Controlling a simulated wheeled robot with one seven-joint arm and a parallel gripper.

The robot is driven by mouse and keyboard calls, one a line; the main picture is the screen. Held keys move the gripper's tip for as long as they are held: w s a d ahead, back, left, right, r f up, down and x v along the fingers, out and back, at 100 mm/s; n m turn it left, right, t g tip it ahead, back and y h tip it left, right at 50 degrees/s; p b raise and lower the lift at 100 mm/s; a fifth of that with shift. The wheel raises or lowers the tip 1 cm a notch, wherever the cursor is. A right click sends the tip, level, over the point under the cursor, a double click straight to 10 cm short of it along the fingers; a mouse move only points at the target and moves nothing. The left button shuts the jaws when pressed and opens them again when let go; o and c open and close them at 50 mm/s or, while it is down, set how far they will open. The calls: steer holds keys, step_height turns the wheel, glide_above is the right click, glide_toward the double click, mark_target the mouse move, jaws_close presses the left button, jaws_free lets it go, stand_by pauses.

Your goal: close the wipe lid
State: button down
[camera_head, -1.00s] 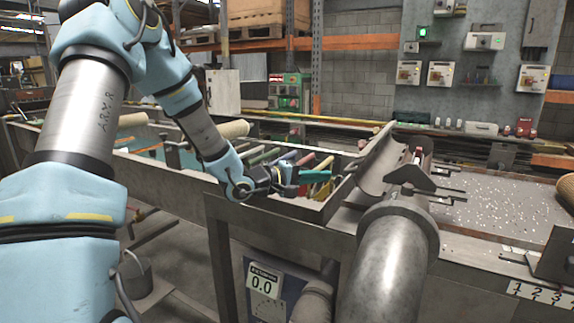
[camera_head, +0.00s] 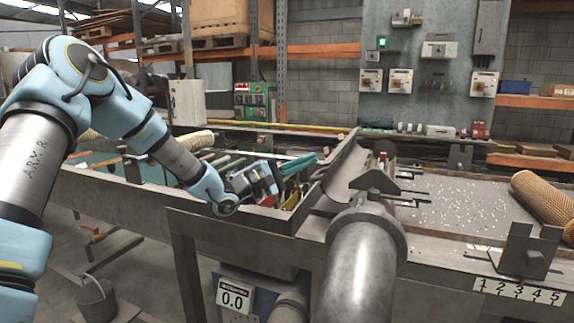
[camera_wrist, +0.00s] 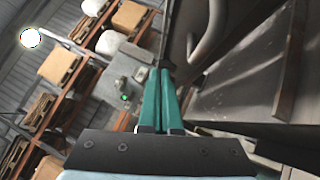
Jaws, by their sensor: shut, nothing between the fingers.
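The lid (camera_head: 345,165) looks like a curved grey metal plate. It stands tilted up and open between the tool tray and the large grey pipe. In the wrist view a grey metal panel with a curved bar handle (camera_wrist: 212,35) fills the right side; I cannot tell for sure that it is this lid. My gripper (camera_head: 312,158) is just left of the lid, above the tray, its teal fingers pointing right and slightly up. In the wrist view the fingers (camera_wrist: 160,75) are together and empty. Whether the tips touch the lid cannot be told.
A tray (camera_head: 240,219) with coloured bars lies below my gripper. The thick pipe (camera_head: 362,270) stands in front of the lid. A speckled bed (camera_head: 465,210) and a mesh tube (camera_head: 545,197) are at right. A bucket (camera_head: 95,300) is on the floor.

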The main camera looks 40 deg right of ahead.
mark_target(336, 149)
steer(key=shift+s+d+r+p, duration=0.1)
steer(key=shift+s+d+r, duration=0.15)
steer(key=shift+s, duration=0.25)
steer(key=shift+s+d+r+p, duration=0.2)
steer(key=shift+s+d, duration=0.1)
steer(key=shift+s, duration=0.25)
steer(key=shift+s+d+r+p, duration=0.1)
steer(key=shift+s+d+r, duration=0.15)
steer(key=shift+s, duration=0.25)
steer(key=shift+d+r, duration=0.1)
